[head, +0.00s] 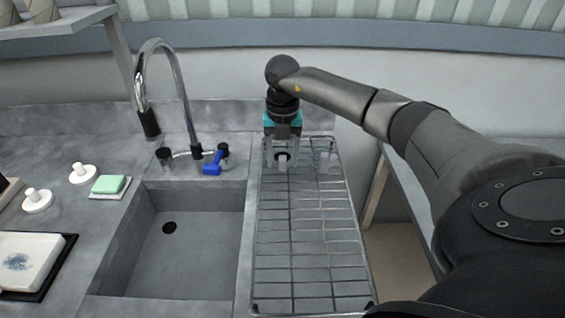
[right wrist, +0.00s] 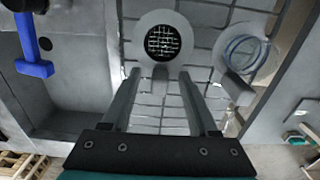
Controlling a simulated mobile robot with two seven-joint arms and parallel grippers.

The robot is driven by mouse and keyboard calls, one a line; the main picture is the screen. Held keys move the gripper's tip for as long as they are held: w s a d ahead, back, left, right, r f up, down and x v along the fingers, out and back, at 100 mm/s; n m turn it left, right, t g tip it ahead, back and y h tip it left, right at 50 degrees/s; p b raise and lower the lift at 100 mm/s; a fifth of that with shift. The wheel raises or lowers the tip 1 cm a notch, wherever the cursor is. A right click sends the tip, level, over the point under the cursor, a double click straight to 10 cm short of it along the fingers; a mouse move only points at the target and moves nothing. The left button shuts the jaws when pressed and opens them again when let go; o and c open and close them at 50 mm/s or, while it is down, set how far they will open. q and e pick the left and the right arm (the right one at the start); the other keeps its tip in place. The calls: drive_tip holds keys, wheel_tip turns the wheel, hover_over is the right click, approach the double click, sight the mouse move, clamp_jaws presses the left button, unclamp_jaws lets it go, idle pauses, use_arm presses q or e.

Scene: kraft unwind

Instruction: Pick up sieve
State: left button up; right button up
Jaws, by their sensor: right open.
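In the right wrist view, a pale round piece with a dark mesh centre, which looks like the sieve (right wrist: 165,43), rests on the wire drying rack (right wrist: 205,92). A short grey stub, perhaps its handle, points toward my gripper. My right gripper (right wrist: 159,76) is open, with one finger on each side of the stub. I cannot tell whether the fingers touch it. In the head view, my right gripper (head: 282,157) points down over the far end of the rack (head: 305,240), and a small pale piece shows between its fingers. My left gripper is not in view.
A clear round item (right wrist: 243,55) with a grey stub stands close to the right. The sink basin (head: 190,245) and tap (head: 180,85) are left of the rack, with a blue item (head: 213,163) by the tap. The rack's near part is empty.

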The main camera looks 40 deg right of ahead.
clamp_jaws()
idle(0.4)
